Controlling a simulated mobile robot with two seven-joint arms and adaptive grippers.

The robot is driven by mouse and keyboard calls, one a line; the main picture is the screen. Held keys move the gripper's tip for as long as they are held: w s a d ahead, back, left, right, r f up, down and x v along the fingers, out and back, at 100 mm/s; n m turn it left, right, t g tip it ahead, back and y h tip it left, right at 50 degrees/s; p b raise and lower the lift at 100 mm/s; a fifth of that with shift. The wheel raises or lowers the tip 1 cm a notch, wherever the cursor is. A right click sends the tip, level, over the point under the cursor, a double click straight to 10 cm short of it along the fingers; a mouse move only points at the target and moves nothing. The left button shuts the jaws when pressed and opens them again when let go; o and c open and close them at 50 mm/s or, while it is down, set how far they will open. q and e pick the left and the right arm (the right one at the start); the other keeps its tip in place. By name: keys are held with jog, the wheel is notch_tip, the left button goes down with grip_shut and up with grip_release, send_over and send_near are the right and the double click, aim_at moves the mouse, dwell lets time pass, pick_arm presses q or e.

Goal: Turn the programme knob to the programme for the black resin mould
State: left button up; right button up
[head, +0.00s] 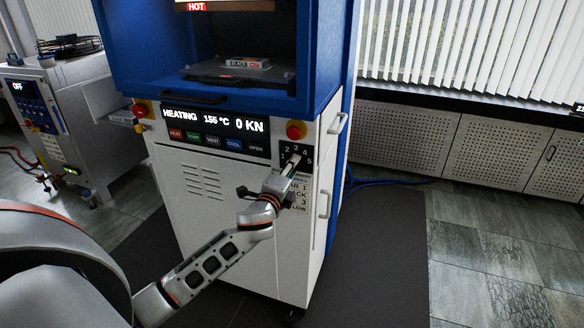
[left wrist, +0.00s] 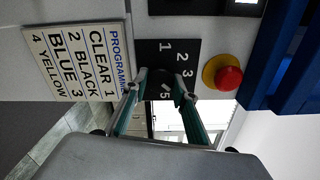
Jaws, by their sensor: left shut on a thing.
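The programme knob (left wrist: 164,86) is on a black dial panel (left wrist: 160,50) numbered 1 to 5 on the press front; the dial also shows in the head view (head: 300,148). My left gripper (left wrist: 163,95) is shut on the knob, one finger on each side. In the head view my left gripper (head: 282,172) hides the lower dial. The fingers hide most of the knob, so I cannot tell which number it points at. A programme plate (left wrist: 75,50) lists clear 1, black 2, blue 3, yellow 4. A small labelled block (head: 246,63), its lettering blurred, lies on the lower platen. My right gripper is out of view.
A red stop button (left wrist: 228,78) on a yellow base sits beside the dial. The display (head: 215,120) reads HEATING, 156 °C, 0 KN, above a row of buttons (head: 215,139). A HOT sign is lit above. Another machine (head: 60,100) stands at the left.

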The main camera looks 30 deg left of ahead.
pick_arm(q)
jog(key=shift+f+n, duration=0.1)
jog(key=shift+n, duration=0.2)
jog(key=o, duration=1.1)
jog(key=shift+s, duration=0.1)
jog(key=v, duration=1.2)
